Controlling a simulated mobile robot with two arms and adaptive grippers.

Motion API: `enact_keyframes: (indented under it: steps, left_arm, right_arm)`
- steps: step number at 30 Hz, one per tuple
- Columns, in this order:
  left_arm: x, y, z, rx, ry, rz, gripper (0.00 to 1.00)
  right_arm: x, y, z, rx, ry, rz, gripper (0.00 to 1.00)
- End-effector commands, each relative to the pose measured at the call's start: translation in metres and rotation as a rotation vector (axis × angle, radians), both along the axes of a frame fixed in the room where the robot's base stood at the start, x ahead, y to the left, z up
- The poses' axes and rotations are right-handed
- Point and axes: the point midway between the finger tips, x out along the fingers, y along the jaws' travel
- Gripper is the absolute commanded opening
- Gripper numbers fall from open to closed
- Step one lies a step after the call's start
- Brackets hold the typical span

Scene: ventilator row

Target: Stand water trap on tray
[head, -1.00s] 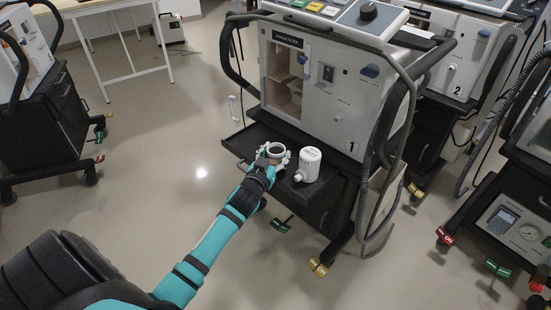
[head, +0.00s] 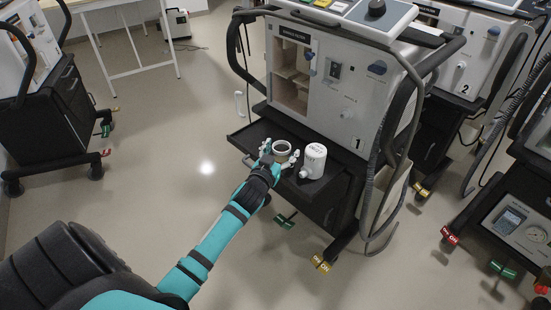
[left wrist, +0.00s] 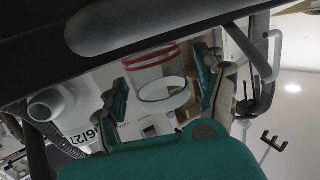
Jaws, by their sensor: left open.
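The water trap looks like a clear round cup (left wrist: 160,78) with a red band, seen between my left gripper's fingers in the left wrist view. In the head view its pale round rim (head: 283,147) faces up over the dark tray (head: 245,137) at the front of ventilator 1. My left gripper (head: 279,158) is open, with one finger on each side of the cup. In the left wrist view, gaps show between the cup and the teal finger pads (left wrist: 162,92). The cup's base is hidden by the gripper in the head view. My right gripper is not in view.
A white canister (head: 313,161) with a side port stands on the tray just right of the cup. Ventilator 1 (head: 340,95) rises behind the tray, with hoses on its right side. Open floor (head: 150,200) lies left of the cart.

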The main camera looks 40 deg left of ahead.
Motion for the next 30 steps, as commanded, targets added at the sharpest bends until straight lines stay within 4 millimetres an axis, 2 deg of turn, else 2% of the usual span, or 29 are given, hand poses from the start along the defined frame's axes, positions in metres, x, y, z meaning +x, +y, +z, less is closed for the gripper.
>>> enact_keyframes:
  steps: [13,21,23,26,29,30]
  left_arm:
    - [-0.086,-0.018,0.01,-0.004,0.003,0.001,0.72]
    - [-0.115,-0.025,0.011,-0.004,0.014,0.001,0.72]
    - [-0.12,-0.029,0.001,-0.006,0.055,0.003,0.72]
    - [-0.138,-0.046,-0.035,-0.015,0.223,0.004,0.72]
    - [-0.174,-0.076,-0.086,-0.021,0.482,-0.03,0.72]
    - [-0.193,-0.09,-0.104,-0.021,0.592,-0.056,0.72]
  right_arm:
    - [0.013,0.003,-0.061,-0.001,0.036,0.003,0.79]
    - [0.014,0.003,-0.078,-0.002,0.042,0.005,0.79]
    - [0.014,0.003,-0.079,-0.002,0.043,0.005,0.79]
    - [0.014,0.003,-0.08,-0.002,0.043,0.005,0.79]
    - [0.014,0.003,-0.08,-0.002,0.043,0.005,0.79]
    - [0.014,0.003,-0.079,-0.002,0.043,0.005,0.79]
